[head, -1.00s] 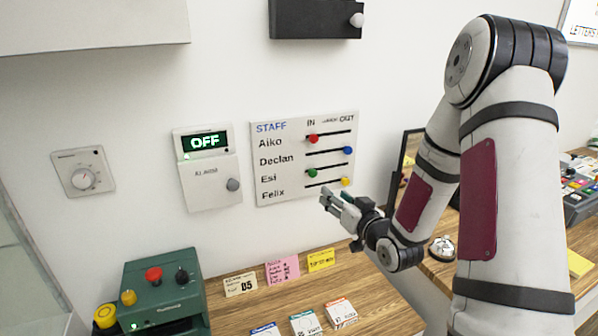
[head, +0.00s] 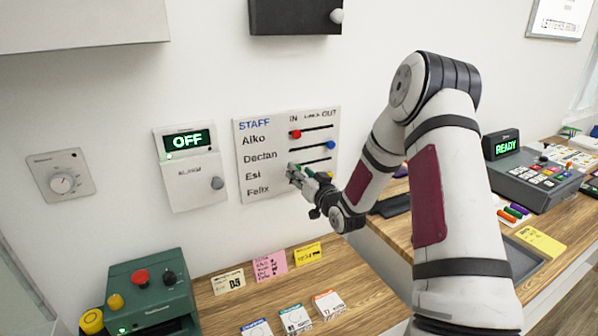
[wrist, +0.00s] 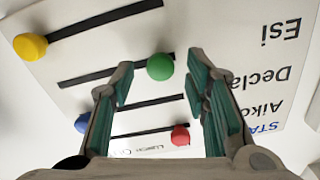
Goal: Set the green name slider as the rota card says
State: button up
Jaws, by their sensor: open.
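The white STAFF board (head: 287,185) hangs on the wall with names Aiko, Declan, Esi and Felix and an IN-to-OUT slot for each. The green knob (wrist: 160,66) sits near the IN end of Esi's slot in the wrist view. My gripper (wrist: 161,72) is open, its fingertips on either side of the green knob in that view; I cannot tell whether they touch it. In the head view my gripper (head: 291,172) is at the board and mostly hides the knob. A pink card (head: 270,266) with small, unreadable lines stands on the desk; it may be the rota card.
The red knob (wrist: 180,136) is at IN; the blue (wrist: 83,123) and yellow (wrist: 30,46) knobs are at OUT. An alarm box reading OFF (head: 190,185) is left of the board. Cream (head: 228,282) and yellow (head: 307,254) cards flank the pink one.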

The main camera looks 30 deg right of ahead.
aim_at(329, 158)
jog(key=shift+w, duration=0.8)
jog(key=shift+c, duration=0.4)
grip_shut()
jog(key=d+b, duration=0.1)
jog(key=d, duration=1.1)
jog(key=shift+d, duration=0.2)
jog(key=shift+o, duration=0.4)
grip_release()
jog(key=shift+d, duration=0.1)
jog(key=shift+s, duration=0.1)
jog(key=s, duration=1.2)
